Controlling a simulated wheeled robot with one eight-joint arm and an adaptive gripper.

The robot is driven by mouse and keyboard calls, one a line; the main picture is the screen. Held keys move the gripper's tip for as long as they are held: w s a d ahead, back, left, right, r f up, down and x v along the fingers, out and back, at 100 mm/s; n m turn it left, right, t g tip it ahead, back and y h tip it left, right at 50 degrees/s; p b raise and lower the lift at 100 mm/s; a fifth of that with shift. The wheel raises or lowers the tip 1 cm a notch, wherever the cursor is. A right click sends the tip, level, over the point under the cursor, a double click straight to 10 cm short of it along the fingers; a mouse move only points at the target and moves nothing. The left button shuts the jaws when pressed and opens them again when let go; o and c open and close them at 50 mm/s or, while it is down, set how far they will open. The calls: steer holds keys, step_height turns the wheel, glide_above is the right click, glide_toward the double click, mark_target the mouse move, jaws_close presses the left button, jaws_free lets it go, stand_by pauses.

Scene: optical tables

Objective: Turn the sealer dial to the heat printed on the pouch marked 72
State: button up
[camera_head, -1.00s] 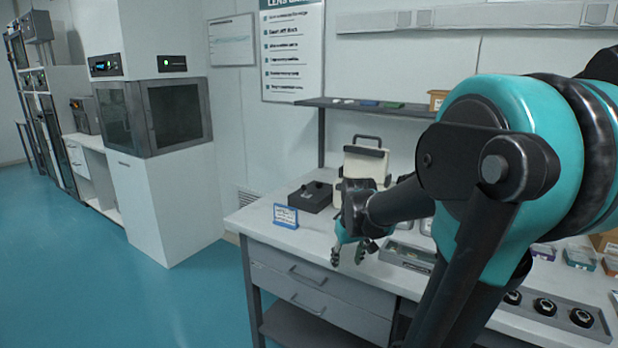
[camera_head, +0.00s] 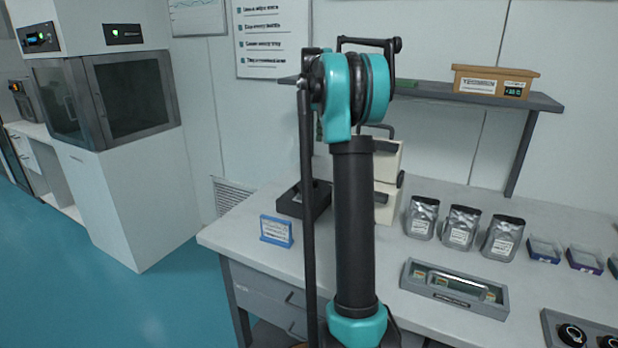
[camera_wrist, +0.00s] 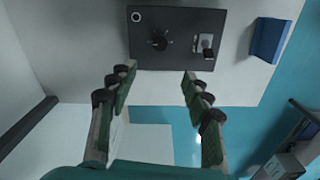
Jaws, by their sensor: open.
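Three silver pouches with white labels stand in a row on the table: left pouch (camera_head: 422,218), middle pouch (camera_head: 461,229), right pouch (camera_head: 502,239). Their print is too small to read. A dark box (camera_head: 289,206) sits near the table's left end, partly behind my arm. In the wrist view the dark box (camera_wrist: 190,52) shows a round knob near its middle, a white ring at one corner and a small lever or switch. A cream machine (camera_head: 388,165) is partly hidden behind my arm. My gripper (camera_wrist: 157,79) is open and empty, its fingertips near the box's edge, apart from the knob.
A blue-framed sign (camera_head: 276,231) stands in front of the dark box. A grey tray (camera_head: 425,289) lies in front of the pouches. Small blue and purple bins (camera_head: 543,250) stand to the right. A shelf (camera_head: 545,101) with a cardboard box (camera_head: 494,83) hangs behind.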

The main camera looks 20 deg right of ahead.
mark_target(313, 181)
step_height(313, 181, down, 16)
steer(key=shift+f, duration=0.2)
steer(key=shift+c, duration=0.4)
jaws_close()
steer(key=shift+m, duration=0.4)
steer(key=m, duration=0.5)
steer(key=shift+m, duration=0.3)
steer(key=m, duration=0.5)
steer(key=shift+m, duration=0.3)
